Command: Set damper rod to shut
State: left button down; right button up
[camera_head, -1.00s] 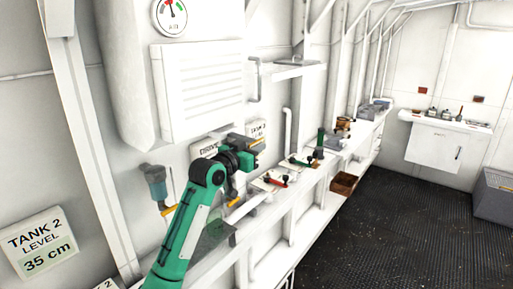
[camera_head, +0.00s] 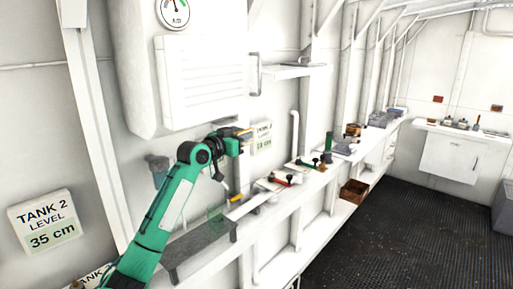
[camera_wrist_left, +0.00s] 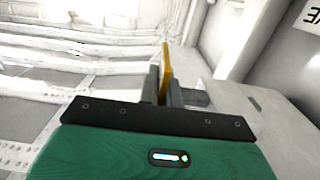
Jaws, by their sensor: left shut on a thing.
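My left gripper (camera_head: 240,133) is in front of the white wall, just below the louvred box, and shut on the orange-yellow grip of the damper rod (camera_head: 246,130). In the left wrist view the two grey fingers (camera_wrist_left: 163,88) close on this upright orange grip (camera_wrist_left: 166,62). The rest of the rod and any shut mark are hidden by my gripper or too small to make out. My right gripper is in neither view.
A louvred box (camera_head: 200,80) is above my gripper, with a gauge (camera_head: 174,12) higher up. A bench with red-handled (camera_head: 280,180) fittings runs right, with a brown crate (camera_head: 354,192) below.

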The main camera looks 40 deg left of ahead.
pick_arm(q)
jog(key=shift+w+a+b, duration=0.1)
jog(key=shift+a+b, duration=0.2)
jog(key=shift+a, duration=0.95)
jog(key=c, duration=1.9)
grip_release()
jog(key=o, duration=0.3)
jog(key=shift+w+a+f, duration=0.1)
jog(key=shift+w, duration=0.2)
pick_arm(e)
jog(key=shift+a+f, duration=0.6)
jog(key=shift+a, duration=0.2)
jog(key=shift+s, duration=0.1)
